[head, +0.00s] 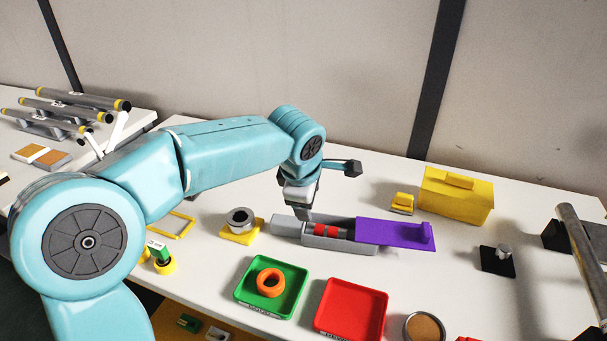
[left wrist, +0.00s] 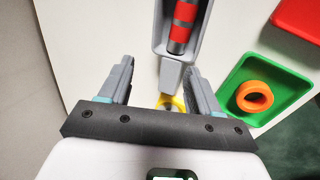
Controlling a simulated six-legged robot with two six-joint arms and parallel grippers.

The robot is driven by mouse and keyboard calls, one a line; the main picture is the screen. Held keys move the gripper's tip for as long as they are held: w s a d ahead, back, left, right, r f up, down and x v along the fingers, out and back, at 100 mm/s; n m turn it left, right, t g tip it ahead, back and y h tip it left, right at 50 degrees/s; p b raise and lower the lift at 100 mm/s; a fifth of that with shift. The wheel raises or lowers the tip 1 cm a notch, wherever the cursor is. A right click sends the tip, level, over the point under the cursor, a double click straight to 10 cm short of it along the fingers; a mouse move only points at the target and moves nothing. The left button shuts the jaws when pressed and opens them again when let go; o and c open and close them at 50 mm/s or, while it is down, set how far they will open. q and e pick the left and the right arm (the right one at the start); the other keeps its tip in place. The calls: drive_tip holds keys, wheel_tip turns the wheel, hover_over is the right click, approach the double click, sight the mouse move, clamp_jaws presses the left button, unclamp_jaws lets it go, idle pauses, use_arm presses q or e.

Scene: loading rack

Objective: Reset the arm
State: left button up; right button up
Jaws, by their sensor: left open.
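My left arm reaches in from the left over the white table in the head view. My left gripper (head: 297,212) points down just above the left end of a grey box (head: 320,239) with a purple sliding lid (head: 390,234). In the left wrist view the left gripper (left wrist: 160,80) has its two fingers apart with nothing held between them. A grey cylinder with red bands (left wrist: 182,25) lies inside the grey box, beyond the fingertips. The cylinder also shows in the head view (head: 331,231). My right gripper is not in view.
A green tray (head: 247,298) holds an orange ring (head: 270,282). A red tray (head: 350,307) sits beside it. A metal ring on a yellow base (head: 240,221) stands left of the box. A yellow box (head: 456,197) stands at back right. A rack with metal tubes (head: 70,110) is at far left.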

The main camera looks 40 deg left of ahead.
use_arm(q)
drive_tip(key=v, duration=1.1)
drive_tip(key=shift+p, duration=0.4)
